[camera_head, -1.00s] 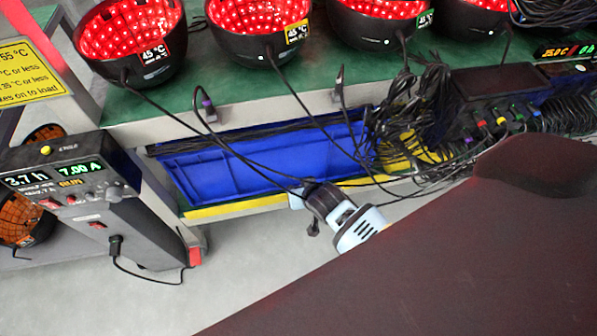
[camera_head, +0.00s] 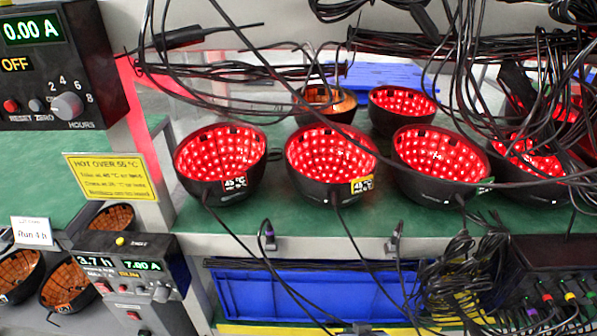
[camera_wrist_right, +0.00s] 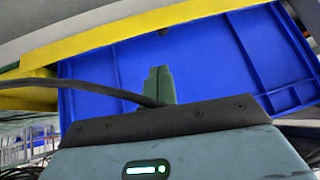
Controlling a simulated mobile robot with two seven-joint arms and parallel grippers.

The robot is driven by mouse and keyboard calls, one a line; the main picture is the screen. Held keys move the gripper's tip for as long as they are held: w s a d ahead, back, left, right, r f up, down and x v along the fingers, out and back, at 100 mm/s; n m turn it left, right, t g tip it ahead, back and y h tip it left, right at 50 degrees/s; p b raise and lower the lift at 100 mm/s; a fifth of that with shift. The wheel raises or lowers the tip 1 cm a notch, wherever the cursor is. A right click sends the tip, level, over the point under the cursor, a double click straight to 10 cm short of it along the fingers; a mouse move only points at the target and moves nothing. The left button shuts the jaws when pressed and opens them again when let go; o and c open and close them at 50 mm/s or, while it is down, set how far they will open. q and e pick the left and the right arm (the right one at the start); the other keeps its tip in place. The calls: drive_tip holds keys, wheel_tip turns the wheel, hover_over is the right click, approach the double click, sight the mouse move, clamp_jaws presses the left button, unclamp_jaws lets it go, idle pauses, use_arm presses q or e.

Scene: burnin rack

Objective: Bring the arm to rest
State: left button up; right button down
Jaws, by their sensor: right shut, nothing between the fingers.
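My right gripper (camera_head: 362,329) only just shows at the bottom edge of the head view, in front of the blue bin (camera_head: 250,297) under the shelf. In the right wrist view its fingers (camera_wrist_right: 160,84) are together, with nothing between them, and point toward the blue bin. A black cable (camera_wrist_right: 95,88) runs across the wrist view close to the fingers; I cannot tell whether it touches them. My left gripper is not in view.
Glowing red bowls (camera_head: 220,160) stand in rows on the green shelf (camera_head: 290,220). Loose black cables hang over the shelf and its front edge. A control box reading 7.00 A (camera_head: 140,285) is at lower left, below a yellow warning sign (camera_head: 110,177).

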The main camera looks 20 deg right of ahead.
drive_tip(key=s+a+f+n+g+y, duration=0.2)
drive_tip(key=s+n, duration=0.2)
drive_tip(key=s, duration=3.2)
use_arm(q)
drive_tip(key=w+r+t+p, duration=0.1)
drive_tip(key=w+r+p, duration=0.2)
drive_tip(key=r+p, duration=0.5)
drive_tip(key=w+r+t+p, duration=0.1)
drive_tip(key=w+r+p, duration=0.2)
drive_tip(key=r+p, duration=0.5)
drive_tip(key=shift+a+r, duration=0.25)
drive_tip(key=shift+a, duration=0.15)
use_arm(e)
drive_tip(key=w+r+t, duration=0.1)
drive_tip(key=w+r, duration=0.2)
drive_tip(key=r, duration=0.5)
drive_tip(key=w+r+t, duration=0.1)
drive_tip(key=w+r, duration=0.2)
drive_tip(key=r, duration=0.5)
drive_tip(key=shift+w+d+r+n+t, duration=0.15)
drive_tip(key=shift+w+d+n+t, duration=0.15)
drive_tip(key=shift+w+t, duration=0.1)
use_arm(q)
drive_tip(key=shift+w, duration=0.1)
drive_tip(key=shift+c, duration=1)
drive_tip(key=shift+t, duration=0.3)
use_arm(e)
drive_tip(key=shift+a, duration=0.15)
